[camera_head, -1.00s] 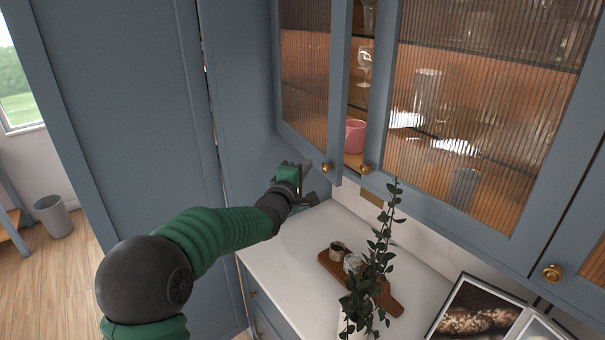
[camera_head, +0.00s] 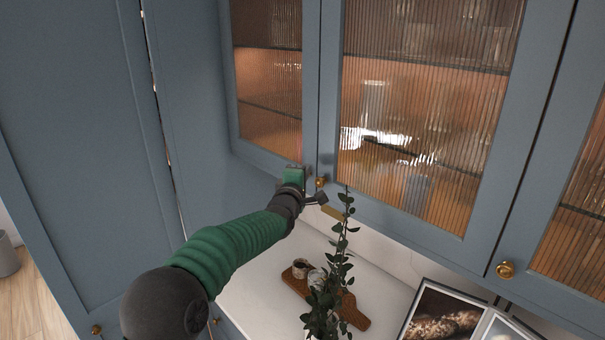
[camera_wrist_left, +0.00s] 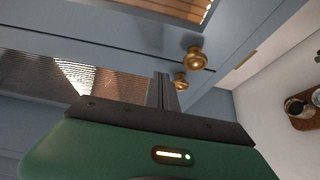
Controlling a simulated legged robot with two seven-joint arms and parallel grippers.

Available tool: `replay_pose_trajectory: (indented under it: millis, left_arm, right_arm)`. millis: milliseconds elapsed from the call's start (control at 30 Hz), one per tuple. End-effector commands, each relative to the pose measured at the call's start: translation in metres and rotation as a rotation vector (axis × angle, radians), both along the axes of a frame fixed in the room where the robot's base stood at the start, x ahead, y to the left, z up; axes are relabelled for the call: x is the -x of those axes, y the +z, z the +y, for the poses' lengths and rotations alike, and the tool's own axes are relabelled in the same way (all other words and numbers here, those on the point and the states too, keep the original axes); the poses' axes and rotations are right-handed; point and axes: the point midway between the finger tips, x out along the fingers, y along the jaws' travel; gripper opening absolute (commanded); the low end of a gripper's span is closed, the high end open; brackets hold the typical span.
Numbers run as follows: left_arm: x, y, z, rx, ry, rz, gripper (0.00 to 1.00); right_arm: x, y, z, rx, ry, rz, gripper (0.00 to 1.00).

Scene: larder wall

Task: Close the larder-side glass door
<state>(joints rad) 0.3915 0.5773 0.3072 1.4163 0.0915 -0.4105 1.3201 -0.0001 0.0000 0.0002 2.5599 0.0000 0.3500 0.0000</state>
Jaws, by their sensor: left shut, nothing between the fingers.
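The larder-side glass door (camera_head: 312,80) is the blue-framed, ribbed-glass door left of the wide glass door (camera_head: 334,100). It looks flush or nearly flush with that door, with only a thin seam between them. My left gripper (camera_head: 298,172) is shut and empty at the door's lower right corner, against or very close to the frame; contact is unclear. The gripper hides that door's knob in the head view. In the left wrist view, the shut fingers (camera_wrist_left: 163,90) are beside two brass knobs, one nearer (camera_wrist_left: 180,82) and one above (camera_wrist_left: 193,60). My right gripper is out of view.
A tall blue larder panel (camera_head: 70,130) stands at left. Below the doors, a white counter (camera_head: 255,290) holds a leafy plant (camera_head: 335,285), a wooden board (camera_head: 355,318) with small cups, and an open book (camera_head: 445,315). A third glass door (camera_head: 560,150) is at right.

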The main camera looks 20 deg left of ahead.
Motion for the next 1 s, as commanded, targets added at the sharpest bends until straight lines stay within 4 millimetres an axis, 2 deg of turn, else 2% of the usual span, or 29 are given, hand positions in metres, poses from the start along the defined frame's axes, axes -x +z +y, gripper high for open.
replay_pose_trajectory:
  millis: [167, 267, 500, 700, 833, 1000]
  left_arm:
    - [0.003, -0.002, 0.000, 0.001, 0.000, 0.000, 0.00]
    - [0.016, -0.005, -0.001, 0.001, 0.001, 0.000, 0.00]
    - [0.083, -0.008, -0.011, -0.004, 0.002, -0.003, 0.00]
    - [0.135, -0.006, -0.021, -0.003, 0.002, -0.001, 0.00]
    - [0.155, -0.003, -0.025, -0.002, 0.000, 0.000, 0.00]
    - [0.164, -0.003, -0.026, 0.002, 0.001, 0.003, 0.00]
  right_arm:
    - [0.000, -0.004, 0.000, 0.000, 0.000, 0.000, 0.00]
    - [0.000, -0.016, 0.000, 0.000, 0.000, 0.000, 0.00]
    - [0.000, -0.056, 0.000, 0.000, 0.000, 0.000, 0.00]
    - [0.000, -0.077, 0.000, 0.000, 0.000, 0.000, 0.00]
    - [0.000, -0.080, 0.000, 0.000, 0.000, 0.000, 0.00]
    - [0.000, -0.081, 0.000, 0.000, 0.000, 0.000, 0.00]
